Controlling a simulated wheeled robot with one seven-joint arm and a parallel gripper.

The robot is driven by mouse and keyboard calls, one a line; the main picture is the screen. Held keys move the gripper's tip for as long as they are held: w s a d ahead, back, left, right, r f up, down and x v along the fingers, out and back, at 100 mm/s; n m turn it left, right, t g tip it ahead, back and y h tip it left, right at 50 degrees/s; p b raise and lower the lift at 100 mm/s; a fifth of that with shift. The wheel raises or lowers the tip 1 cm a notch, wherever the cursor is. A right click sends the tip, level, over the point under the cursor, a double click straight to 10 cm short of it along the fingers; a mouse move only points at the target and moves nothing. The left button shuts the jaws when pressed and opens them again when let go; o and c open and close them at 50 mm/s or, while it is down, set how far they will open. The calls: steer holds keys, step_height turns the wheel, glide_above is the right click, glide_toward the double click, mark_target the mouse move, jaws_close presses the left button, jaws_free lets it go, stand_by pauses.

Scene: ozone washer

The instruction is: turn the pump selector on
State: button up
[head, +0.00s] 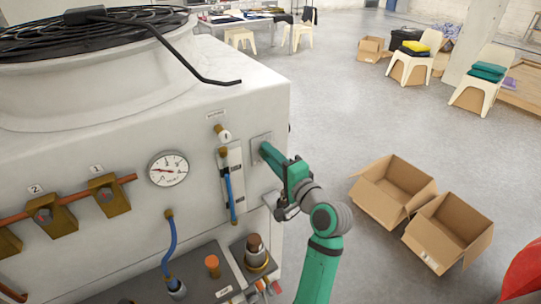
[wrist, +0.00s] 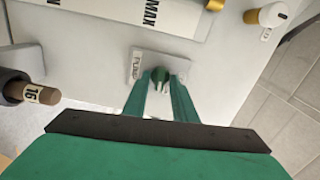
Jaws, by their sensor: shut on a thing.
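The pump selector is a small dark green knob (wrist: 160,77) on a pale plate (wrist: 141,63) lettered "PUMP" in the wrist view. My gripper (wrist: 161,84) has its two green fingers on either side of the knob and is shut on it. In the head view the plate (head: 261,139) is on the right part of the washer's front panel. My gripper (head: 266,150) reaches it from the right, and the knob is hidden there by my fingers. The fingers cover part of the knob, so its exact turn angle is hard to tell.
A flow gauge (head: 231,185) with a blue tube stands just left of the plate, with a white knob (head: 224,136) above it. A round dial (head: 168,169) is further left. Open cardboard boxes (head: 394,190) lie on the floor at right.

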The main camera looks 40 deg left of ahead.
steer(key=shift+w+d+m, duration=0.1)
steer(key=shift+m, duration=0.6)
steer(key=o, duration=0.7)
steer(key=v, duration=1)
steer(key=shift+s+d+f, duration=0.1)
steer(key=shift+s+d, duration=0.1)
steer(key=shift+d, duration=0.1)
